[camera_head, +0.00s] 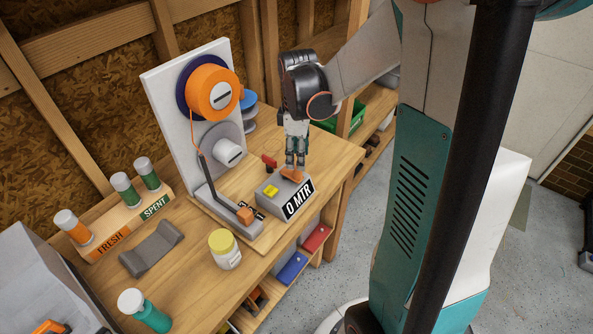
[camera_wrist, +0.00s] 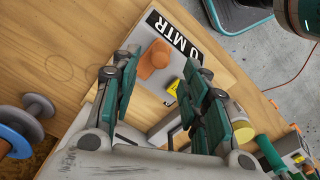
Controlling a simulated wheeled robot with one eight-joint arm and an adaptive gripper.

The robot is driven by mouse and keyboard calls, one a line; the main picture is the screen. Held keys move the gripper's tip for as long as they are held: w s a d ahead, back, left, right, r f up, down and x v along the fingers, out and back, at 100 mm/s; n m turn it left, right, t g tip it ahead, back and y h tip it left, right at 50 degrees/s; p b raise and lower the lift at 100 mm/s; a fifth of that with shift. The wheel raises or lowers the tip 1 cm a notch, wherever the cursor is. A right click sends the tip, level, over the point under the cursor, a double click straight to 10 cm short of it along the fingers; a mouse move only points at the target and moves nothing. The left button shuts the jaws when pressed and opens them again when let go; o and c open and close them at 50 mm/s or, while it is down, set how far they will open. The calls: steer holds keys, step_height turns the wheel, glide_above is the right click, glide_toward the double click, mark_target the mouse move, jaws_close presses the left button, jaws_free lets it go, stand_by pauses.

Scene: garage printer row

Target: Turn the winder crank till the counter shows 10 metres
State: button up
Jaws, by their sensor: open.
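The counter box (camera_head: 273,202) stands on the bench and its label reads "0 MTR"; the label (camera_wrist: 172,35) also shows in the wrist view. An orange knob (camera_head: 292,174), seen from above in the wrist view (camera_wrist: 152,62), sits at the box; it looks like the crank's handle, but its link is hidden. My gripper (camera_head: 296,163) is open and points down just above the knob. In the wrist view its fingers (camera_wrist: 158,66) stand either side of the knob; contact cannot be told.
A white upright panel (camera_head: 165,110) behind carries an orange spool (camera_head: 212,95) and a grey take-up hub (camera_head: 226,152). A red-handled part (camera_head: 269,160) is left of my fingers. A yellow-lidded jar (camera_head: 225,249) stands front left. The bench edge is close on the right.

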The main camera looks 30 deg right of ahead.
step_height(320, 180, down, 6)
steer(key=shift+f+b, duration=0.1)
steer(key=shift+b, duration=0.65)
jaws_close()
